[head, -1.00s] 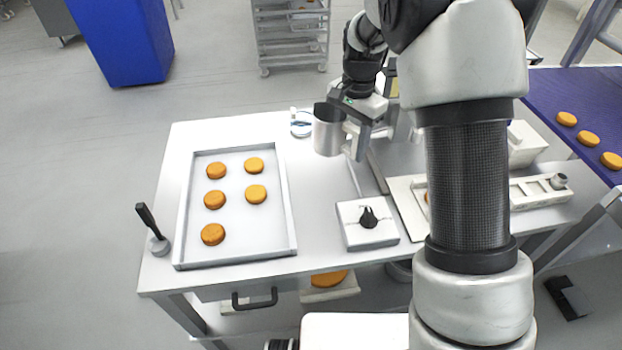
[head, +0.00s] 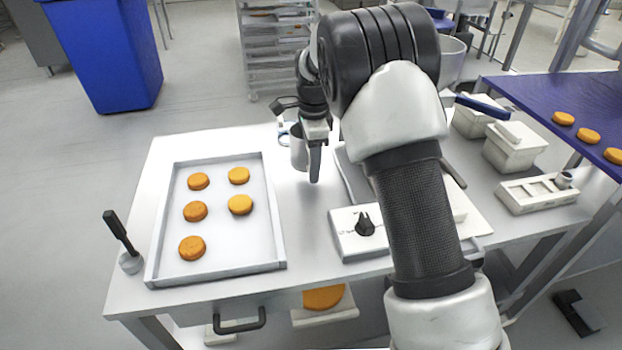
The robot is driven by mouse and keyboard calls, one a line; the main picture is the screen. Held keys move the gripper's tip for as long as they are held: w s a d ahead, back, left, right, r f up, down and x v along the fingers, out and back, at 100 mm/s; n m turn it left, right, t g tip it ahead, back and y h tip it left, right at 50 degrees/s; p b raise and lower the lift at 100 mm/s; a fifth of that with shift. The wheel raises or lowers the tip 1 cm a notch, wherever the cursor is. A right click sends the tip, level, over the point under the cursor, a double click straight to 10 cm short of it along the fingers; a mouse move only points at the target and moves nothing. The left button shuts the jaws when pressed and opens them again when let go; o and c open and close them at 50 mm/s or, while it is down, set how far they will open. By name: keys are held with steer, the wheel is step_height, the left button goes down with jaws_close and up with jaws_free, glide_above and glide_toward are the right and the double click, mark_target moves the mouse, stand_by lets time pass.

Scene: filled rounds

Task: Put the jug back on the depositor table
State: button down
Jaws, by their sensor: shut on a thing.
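The jug (head: 297,150) is a grey metal cup at the back of the white table (head: 210,142). My gripper (head: 315,165) is shut on the jug at its right side, fingers pointing down. The gripper hides part of the jug, including any handle. I cannot tell whether the jug's base touches the tabletop or hangs just above it.
A tray (head: 275,225) with several orange rounds fills the table's left side. A blue-rimmed round item (head: 285,136) is close behind the jug. A white box with a black knob (head: 365,224) stands at the front.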

steer(key=shift+f+b, duration=0.4)
steer(key=shift+f, duration=1.8)
steer(key=shift+f, duration=0.2)
steer(key=c, duration=0.9)
jaws_free()
steer(key=shift+r, duration=0.15)
